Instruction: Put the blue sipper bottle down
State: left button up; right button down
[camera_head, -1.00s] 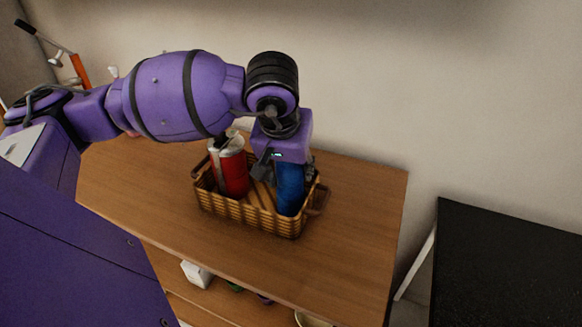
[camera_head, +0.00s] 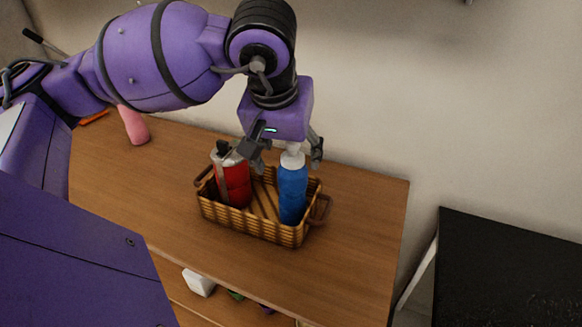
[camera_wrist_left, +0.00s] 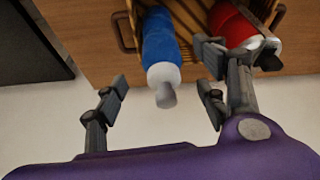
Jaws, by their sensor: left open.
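The blue sipper bottle (camera_head: 292,192) stands upright in the right part of a wicker basket (camera_head: 248,222), its white cap between and just below my left gripper's fingers. My left gripper (camera_head: 288,156) is open above the bottle and points down. In the left wrist view the blue bottle (camera_wrist_left: 160,45) lies between the spread fingers of the left gripper (camera_wrist_left: 163,100), apart from both. A red bottle (camera_head: 233,183) with a grey and black top stands in the basket's left part. My right gripper is not in view.
The basket sits on a wooden table (camera_head: 350,220) with clear top around it. A pink object (camera_head: 133,125) stands at the back left. A black surface (camera_head: 510,265) is at the right, past a gap. A white item (camera_head: 198,282) is on a lower shelf.

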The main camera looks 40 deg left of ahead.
pick_arm(q)
jog(key=shift+v, duration=1.5)
